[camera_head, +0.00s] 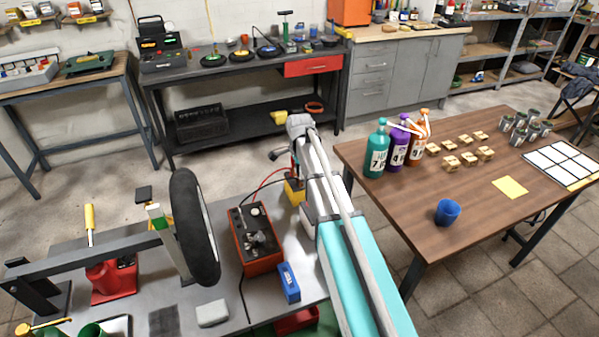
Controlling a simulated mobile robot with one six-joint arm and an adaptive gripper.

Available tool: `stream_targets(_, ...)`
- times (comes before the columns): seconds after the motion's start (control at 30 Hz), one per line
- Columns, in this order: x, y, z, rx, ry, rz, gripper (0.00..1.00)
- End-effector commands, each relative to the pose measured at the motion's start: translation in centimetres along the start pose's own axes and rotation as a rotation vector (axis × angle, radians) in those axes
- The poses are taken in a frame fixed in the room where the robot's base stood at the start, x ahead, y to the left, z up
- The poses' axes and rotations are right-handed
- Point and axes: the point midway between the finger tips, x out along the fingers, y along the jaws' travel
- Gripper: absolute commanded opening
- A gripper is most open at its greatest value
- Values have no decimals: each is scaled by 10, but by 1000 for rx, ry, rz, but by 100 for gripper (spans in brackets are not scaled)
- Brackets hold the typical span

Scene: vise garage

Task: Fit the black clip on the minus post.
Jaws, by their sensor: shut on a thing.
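The orange-red charger box (260,250) with a dark top sits on the grey bench at centre. A red cable (268,178) runs from it up toward a yellow block (295,191), perhaps the battery, beside my arm. My gripper (292,170) is small and largely hidden by my arm, close above the yellow block. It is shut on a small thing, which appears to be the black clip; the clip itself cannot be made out. The minus post is hidden. I cannot tell whether clip and post touch.
A tyre (193,227) stands upright left of the charger. A blue box (289,283) lies to its right front. A wooden table (480,215) at right bears bottles, wooden blocks and a blue cup (447,212). A dark workbench (240,75) stands behind; floor is clear between.

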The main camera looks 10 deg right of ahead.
Motion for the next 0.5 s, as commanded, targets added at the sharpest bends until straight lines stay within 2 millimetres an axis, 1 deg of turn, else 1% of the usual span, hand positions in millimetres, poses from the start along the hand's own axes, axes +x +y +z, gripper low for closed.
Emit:
stream_targets(0.03,0,0,0,0,0,0,43)
stream_targets(0.17,0,0,0,0,0,0,67)
stream_targets(0.2,0,0,0,0,0,0,75)
stream_targets(0.23,0,0,0,0,0,0,78)
stream_targets(0.5,0,0,0,0,0,0,78)
